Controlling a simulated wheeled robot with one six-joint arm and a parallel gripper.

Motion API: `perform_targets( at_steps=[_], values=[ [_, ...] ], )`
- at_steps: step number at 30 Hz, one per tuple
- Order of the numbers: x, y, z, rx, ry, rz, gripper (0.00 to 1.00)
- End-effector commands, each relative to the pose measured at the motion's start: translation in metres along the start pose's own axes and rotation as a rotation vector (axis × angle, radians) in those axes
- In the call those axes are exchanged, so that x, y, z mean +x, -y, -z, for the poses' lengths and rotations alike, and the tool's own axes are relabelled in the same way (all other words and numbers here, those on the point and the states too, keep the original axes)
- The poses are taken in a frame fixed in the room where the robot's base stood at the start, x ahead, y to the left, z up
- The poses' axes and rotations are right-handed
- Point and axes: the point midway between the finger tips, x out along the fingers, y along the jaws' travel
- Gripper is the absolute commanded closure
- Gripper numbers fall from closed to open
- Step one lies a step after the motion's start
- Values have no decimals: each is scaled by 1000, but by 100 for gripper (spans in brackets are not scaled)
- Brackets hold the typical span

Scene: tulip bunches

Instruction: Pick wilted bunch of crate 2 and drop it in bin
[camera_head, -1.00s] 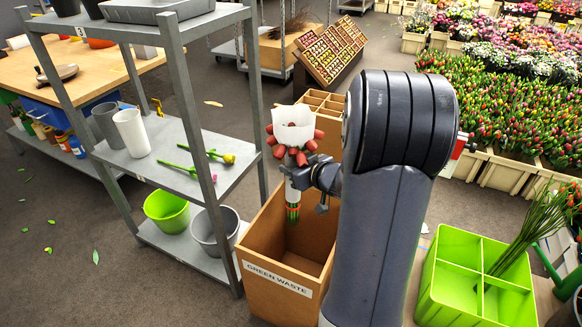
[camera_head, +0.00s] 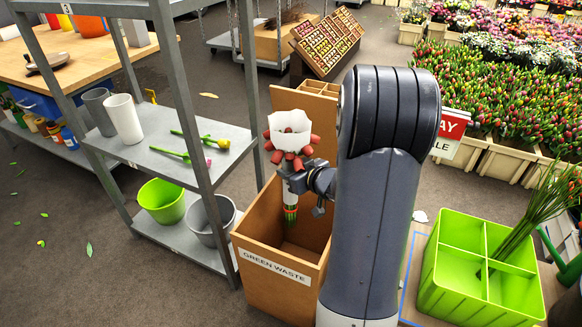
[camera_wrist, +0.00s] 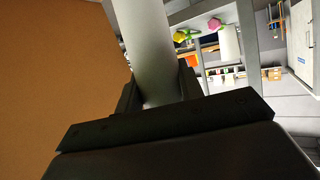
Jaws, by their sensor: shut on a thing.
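A bunch of red tulips (camera_head: 290,158) in white paper hangs in my gripper (camera_head: 292,182). Some of its red heads droop over the paper's edge, and green stems show below. My gripper is shut around the wrapped stems. In the wrist view the pale wrap (camera_wrist: 150,50) stands between the fingers (camera_wrist: 158,98). The bunch is upright above the open brown bin (camera_head: 275,265) marked "GREEN WASTE", with the stem ends at about its opening. A green crate (camera_head: 455,265) with compartments stands at the right, with long green stems in one of them.
A grey shelf rack (camera_head: 190,130) stands left of the bin, holding loose tulips, white and grey vases, and a green bucket (camera_head: 162,201) with a grey one. A brown divided box (camera_head: 305,105) is behind the bin. Tulip crates (camera_head: 505,155) fill the back right.

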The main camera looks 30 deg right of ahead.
Motion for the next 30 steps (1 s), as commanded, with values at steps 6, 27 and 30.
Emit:
perform_targets(
  at_steps=[6,27,30],
  values=[
    [12,0,-29,0,0,0,96],
    [45,0,-106,2,0,0,96],
    [49,0,-116,0,-1,-1,96]
  ],
)
